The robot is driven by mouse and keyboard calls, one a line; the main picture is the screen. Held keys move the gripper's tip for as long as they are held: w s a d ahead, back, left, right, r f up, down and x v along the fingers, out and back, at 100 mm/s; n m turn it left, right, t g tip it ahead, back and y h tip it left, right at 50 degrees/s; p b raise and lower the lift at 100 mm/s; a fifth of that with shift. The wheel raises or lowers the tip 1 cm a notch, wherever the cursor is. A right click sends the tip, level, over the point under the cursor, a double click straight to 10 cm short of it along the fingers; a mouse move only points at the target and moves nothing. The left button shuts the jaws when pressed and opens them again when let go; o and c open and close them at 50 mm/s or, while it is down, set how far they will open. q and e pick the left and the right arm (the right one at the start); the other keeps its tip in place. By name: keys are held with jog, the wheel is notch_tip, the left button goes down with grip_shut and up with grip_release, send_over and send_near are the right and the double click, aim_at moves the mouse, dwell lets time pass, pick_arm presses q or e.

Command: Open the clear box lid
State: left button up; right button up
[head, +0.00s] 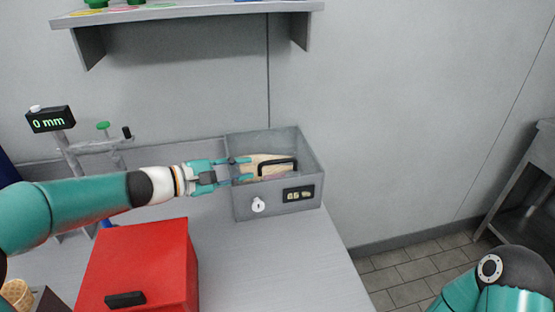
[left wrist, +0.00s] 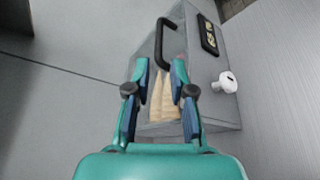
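The clear box (head: 278,204) stands at the right end of the table, a see-through grey box with tan cones (head: 256,164) inside. Its lid appears shut, with a black handle (head: 278,166) on top. My left gripper (head: 240,171) is open above the left part of the box, its fingers pointing right toward the handle. In the left wrist view, the open fingers (left wrist: 160,72) are apart with nothing between them; the handle (left wrist: 161,42) is ahead, not gripped. Cones (left wrist: 164,98) show beyond the fingers. My right gripper is out of view; only part of that arm shows at bottom right.
The box front has a white round lock (head: 258,205) and a dark display (head: 298,194). A red box (head: 145,263) with a black handle stands on the near table. A stand with a "0 mm" display (head: 49,121) is behind my left arm. A shelf (head: 200,12) hangs above.

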aim_at(272, 164)
pick_arm(q)
jog(key=p+x, duration=0.1)
jog(key=x, duration=0.9)
jog(key=shift+w+d+p, duration=0.2)
jog(key=shift+p, duration=0.15)
jog(key=shift+f, duration=0.1)
grip_shut()
